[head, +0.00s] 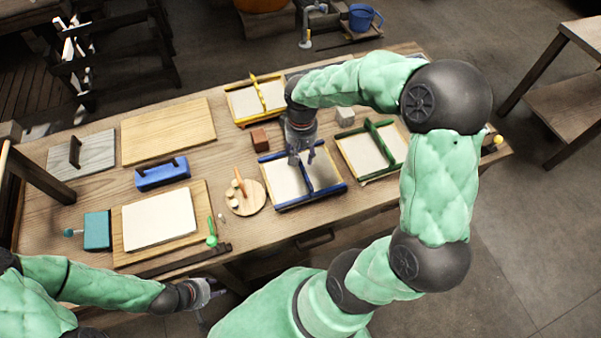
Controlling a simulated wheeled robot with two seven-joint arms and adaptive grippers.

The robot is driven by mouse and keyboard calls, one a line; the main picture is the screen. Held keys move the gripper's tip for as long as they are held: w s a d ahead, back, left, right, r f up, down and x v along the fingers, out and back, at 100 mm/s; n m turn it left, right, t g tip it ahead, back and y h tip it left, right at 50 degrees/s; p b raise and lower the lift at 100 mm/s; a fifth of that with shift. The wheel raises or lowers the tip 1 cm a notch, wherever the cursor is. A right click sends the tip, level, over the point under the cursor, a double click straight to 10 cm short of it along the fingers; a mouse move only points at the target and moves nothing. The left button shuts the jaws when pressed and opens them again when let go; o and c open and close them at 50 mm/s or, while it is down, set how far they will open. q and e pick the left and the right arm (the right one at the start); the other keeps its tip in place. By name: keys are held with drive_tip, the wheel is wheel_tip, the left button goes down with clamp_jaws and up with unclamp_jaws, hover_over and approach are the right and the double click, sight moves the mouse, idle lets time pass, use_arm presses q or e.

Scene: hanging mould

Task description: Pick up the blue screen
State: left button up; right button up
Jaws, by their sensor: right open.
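The blue screen (312,198) lies flat on the wooden table, a pale panel in a blue-edged frame with a blue bar across its middle. My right gripper (302,158) is open and points down over the far part of the blue screen, near its bar. I cannot tell whether its fingers touch the bar, and they hide part of the far edge. My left gripper (214,292) is low at the front of the table, well left of the blue screen. It is too small to tell whether it is open or shut.
A green screen (375,150) lies close on the right, and a yellow screen (255,98) behind. A round board (246,198) with small tools sits just left. A brown block (259,138) and a grey block (345,116) are nearby.

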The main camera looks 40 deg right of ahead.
sight(302, 163)
wheel_tip(302, 163, down, 6)
drive_tip(key=shift+s+r+b, duration=0.1)
drive_tip(key=shift+s+b, duration=0.05)
drive_tip(key=shift+b, duration=1)
drive_tip(key=shift+r, duration=0.1)
clamp_jaws()
